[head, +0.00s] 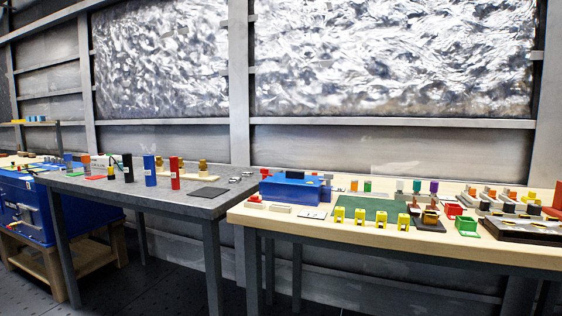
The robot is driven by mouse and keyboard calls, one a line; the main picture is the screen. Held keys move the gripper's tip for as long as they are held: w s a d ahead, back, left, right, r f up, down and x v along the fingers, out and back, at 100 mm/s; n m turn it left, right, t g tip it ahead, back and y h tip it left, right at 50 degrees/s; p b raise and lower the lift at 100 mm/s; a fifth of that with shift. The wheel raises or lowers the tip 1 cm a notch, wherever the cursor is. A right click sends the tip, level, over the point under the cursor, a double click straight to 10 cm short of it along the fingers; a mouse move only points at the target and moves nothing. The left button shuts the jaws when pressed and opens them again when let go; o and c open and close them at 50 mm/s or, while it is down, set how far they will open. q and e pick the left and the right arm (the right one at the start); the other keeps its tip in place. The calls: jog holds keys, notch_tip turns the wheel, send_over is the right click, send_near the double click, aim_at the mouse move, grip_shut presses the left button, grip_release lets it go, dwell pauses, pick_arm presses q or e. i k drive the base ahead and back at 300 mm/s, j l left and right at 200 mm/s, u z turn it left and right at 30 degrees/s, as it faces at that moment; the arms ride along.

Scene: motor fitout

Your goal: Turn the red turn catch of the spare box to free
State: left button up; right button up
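A blue box (291,189) sits at the left end of the wooden-topped table. A small red part (266,172) shows at its upper left, and another small red piece (254,198) lies in front of it. A larger blue box (34,203) with metal fittings on its front stands at the far left on a low wooden stand. I cannot tell which is the spare box, and no red turn catch is clear at this size. Neither of my grippers shows in the head view.
The wooden-topped table (400,247) carries a green mat (362,209), several yellow clips (360,216), red and green bins (466,224) and a dark tray (520,231). A grey table (130,189) holds several coloured cylinders and a dark pad (209,192). Dark floor is open in front.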

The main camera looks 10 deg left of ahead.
aim_at(265, 172)
jog(key=i+j+z, duration=0.3)
jog(key=j, duration=0.25)
jog(key=i+j+z, duration=0.25)
jog(key=i+j, duration=0.15)
jog(key=j, duration=0.3)
jog(key=i+j+z, duration=0.15)
jog(key=j, duration=0.2)
jog(key=i+j+z, duration=0.15)
jog(key=j, duration=0.2)
jog(key=j+z, duration=0.15)
jog(key=j, duration=0.2)
jog(key=i, duration=0.05)
